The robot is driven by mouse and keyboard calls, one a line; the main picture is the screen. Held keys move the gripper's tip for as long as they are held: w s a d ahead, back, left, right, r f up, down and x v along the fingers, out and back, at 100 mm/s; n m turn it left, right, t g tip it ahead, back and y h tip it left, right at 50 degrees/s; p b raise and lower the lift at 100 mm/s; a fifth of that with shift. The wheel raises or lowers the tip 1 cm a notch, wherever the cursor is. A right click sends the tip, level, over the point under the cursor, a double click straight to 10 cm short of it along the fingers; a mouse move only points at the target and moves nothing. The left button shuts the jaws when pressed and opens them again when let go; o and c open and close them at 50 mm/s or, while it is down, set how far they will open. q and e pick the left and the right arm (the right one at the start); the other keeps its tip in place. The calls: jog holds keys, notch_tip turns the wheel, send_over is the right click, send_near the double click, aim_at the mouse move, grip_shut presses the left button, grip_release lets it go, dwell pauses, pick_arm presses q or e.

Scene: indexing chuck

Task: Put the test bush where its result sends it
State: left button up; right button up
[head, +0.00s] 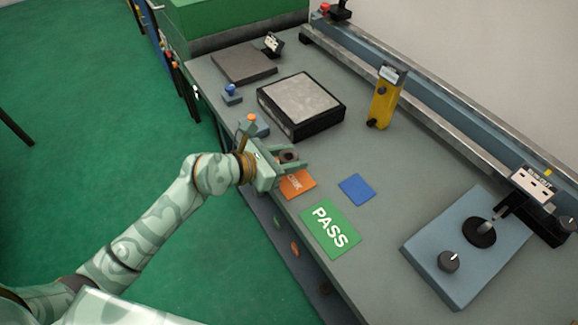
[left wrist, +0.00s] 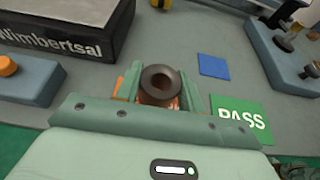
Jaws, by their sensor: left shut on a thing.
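The test bush (head: 288,156), a dark ring with a bore, sits between the fingers of my left gripper (head: 290,160). The left wrist view shows the bush (left wrist: 160,84) end-on, with its open hole up and the gripper (left wrist: 160,95) shut on it. The gripper is at the far edge of an orange card (head: 298,185) and partly hides it; the card's lettering is hard to read. Whether the bush touches the surface below cannot be told. A green PASS card (head: 330,228) lies nearer the front, and a plain blue card (head: 356,189) lies to the right.
A black block with a grey top (head: 301,104) stands behind the gripper, close to a box with an orange knob (head: 251,120). A yellow upright device (head: 385,96) is farther right. A blue-grey run-out station (head: 462,245) stands at right. The bench around the blue card is clear.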

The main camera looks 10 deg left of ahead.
pick_arm(q)
notch_tip(320, 180, down, 3)
jog(key=shift+r+b, duration=0.1)
jog(key=shift+b, duration=0.3)
jog(key=shift+r, duration=0.15)
jog(key=o, duration=1.2)
